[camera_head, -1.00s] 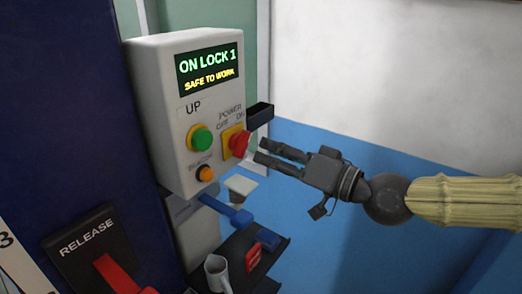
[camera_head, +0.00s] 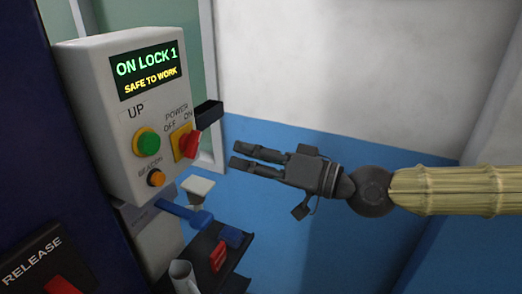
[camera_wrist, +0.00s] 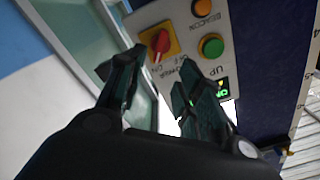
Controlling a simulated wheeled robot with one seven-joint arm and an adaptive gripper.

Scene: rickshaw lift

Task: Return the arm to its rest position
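My gripper (camera_head: 240,157) is at the middle of the head view, on the end of my arm, which reaches in from the right. Its two fingers are apart and point left toward the control box (camera_head: 92,105). Nothing shows between them. The fingertips are to the right of the red power switch (camera_head: 188,143) and apart from it. In the wrist view the open fingers (camera_wrist: 150,85) point toward the box, with the red switch (camera_wrist: 158,43) and green button (camera_wrist: 211,46) beyond them. The box's screen (camera_head: 147,72) reads "ON LOCK 1" and "SAFE TO WORK".
Below the box are a dark shelf (camera_head: 203,246) with a red item (camera_head: 219,257), a blue item (camera_head: 232,237) and a pale mug (camera_head: 183,277). A release panel (camera_head: 40,268) is at lower left. Open space lies before the blue and white wall (camera_head: 320,75).

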